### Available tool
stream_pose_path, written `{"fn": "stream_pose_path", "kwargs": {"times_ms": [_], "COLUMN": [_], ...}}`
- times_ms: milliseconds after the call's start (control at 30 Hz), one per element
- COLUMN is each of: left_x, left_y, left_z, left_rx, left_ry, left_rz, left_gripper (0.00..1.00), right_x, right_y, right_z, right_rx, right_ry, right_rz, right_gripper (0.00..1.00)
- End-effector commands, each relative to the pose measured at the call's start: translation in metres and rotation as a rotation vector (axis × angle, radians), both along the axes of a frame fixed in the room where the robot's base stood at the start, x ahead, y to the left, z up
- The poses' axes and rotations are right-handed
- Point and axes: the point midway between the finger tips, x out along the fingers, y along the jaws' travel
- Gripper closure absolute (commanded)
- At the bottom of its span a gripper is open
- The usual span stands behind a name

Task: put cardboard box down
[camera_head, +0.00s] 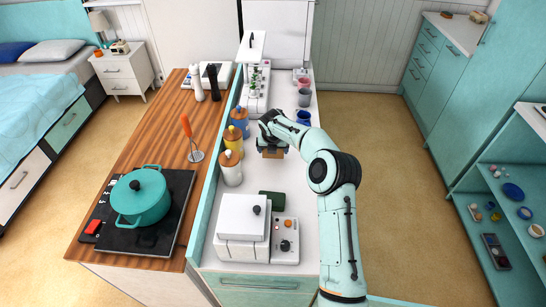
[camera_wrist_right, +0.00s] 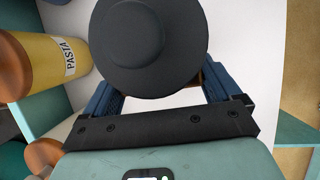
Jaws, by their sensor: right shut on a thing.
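My right arm comes in from the right in the head view, and its gripper (camera_head: 272,147) points down over the white counter. It is shut on a small brown cardboard box (camera_head: 272,154), which shows just under the fingers. My left gripper is not in view.
Yellow and white jars (camera_head: 232,138) with wooden lids stand left of the gripper. Blue, grey and pink cups (camera_head: 304,97) stand behind it. A dark green item (camera_head: 271,200) and a white appliance (camera_head: 242,220) are in front. Bare counter lies between.

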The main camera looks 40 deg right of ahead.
Motion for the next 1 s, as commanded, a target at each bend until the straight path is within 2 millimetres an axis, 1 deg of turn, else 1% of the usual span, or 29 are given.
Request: {"fn": "stream_pose_path", "kwargs": {"times_ms": [167,300,400,767,800,833,1000], "left_x": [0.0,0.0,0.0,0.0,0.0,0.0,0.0], "left_y": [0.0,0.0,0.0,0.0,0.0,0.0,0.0], "left_z": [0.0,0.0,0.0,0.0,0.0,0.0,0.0], "left_rx": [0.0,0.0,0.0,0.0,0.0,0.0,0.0], "left_ry": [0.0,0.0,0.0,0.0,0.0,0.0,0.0], "left_rz": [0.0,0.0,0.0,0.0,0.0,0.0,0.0], "left_gripper": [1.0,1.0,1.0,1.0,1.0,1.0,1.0], "right_x": [0.0,0.0,0.0,0.0,0.0,0.0,0.0], "right_y": [0.0,0.0,0.0,0.0,0.0,0.0,0.0], "right_z": [-0.013,-0.034,-0.045,-0.049,-0.05,-0.05,-0.05], "right_rx": [0.001,0.0,0.0,0.0,0.0,0.0,0.001], "right_ry": [0.002,0.002,0.001,0.0,0.0,0.0,0.001], "right_rz": [0.0,0.001,0.0,0.0,0.0,0.0,0.0], "right_gripper": [0.39,0.39,0.39,0.39,0.03,0.0,0.0]}}
